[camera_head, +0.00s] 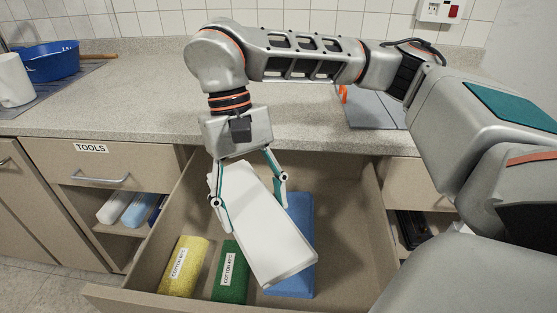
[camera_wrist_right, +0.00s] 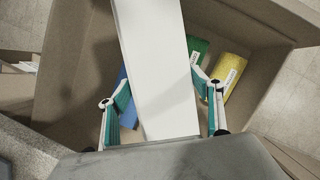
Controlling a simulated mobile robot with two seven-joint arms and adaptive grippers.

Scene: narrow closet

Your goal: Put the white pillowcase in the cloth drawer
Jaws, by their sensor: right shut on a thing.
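The white pillowcase (camera_head: 262,225) is a folded, flat white slab. My right gripper (camera_head: 247,192) is shut on it and holds it tilted over the open drawer (camera_head: 345,215). The right wrist view shows the pillowcase (camera_wrist_right: 158,60) between the two fingers of the right gripper (camera_wrist_right: 162,108). In the drawer lie a yellow folded cloth (camera_head: 184,266) and a green one (camera_head: 232,272), both with cotton labels, and a blue one (camera_head: 300,230). The pillowcase hides part of the blue and green cloths. My left gripper is not in view.
A closed drawer labelled TOOLS (camera_head: 98,165) is at the left, above an open shelf with boxes (camera_head: 140,210). The counter (camera_head: 150,115) runs behind the open drawer. A blue basin (camera_head: 48,60) and white container (camera_head: 14,80) stand at far left. The drawer's right side has bare floor.

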